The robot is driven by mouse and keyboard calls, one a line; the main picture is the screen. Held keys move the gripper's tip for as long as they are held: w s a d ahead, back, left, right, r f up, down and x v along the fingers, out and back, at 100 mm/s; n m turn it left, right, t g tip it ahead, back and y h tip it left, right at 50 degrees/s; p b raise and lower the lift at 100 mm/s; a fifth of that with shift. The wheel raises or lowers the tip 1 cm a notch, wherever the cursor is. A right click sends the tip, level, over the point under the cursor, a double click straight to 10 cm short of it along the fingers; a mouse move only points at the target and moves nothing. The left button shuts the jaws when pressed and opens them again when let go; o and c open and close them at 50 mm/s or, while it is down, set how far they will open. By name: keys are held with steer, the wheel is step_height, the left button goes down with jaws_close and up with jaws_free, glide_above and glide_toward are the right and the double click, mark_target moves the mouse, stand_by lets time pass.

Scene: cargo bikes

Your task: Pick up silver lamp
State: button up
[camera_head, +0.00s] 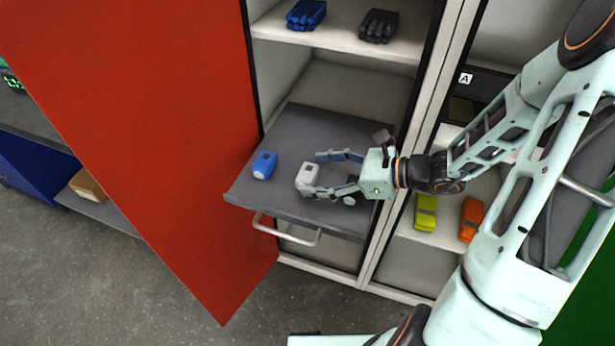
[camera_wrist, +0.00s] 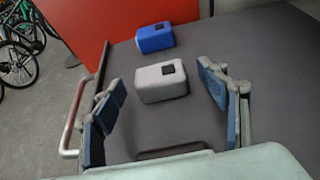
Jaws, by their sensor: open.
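The silver lamp (camera_head: 307,175) is a small light-grey box with rounded edges and a dark square on it. It rests on the dark grey pull-out shelf (camera_head: 250,190). In the wrist view the silver lamp (camera_wrist: 160,84) lies ahead of and between my two blue-padded fingers. My gripper (camera_head: 327,174) is open, low over the shelf, reaching in from the right. In the wrist view my gripper (camera_wrist: 162,105) shows its fingers on either side, apart from the lamp, with nothing held.
A red cabinet door (camera_head: 150,130) stands open at left. A metal handle (camera_head: 285,232) runs along the shelf's front. Gloves (camera_head: 306,15) lie on the upper shelf.

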steer(key=x, duration=0.2)
steer(key=shift+w+a+f, duration=0.1)
steer(key=shift+a+f, duration=0.05)
steer(key=shift+a, duration=0.15)
steer(key=c, duration=1.3)
steer(key=shift+o, duration=0.2)
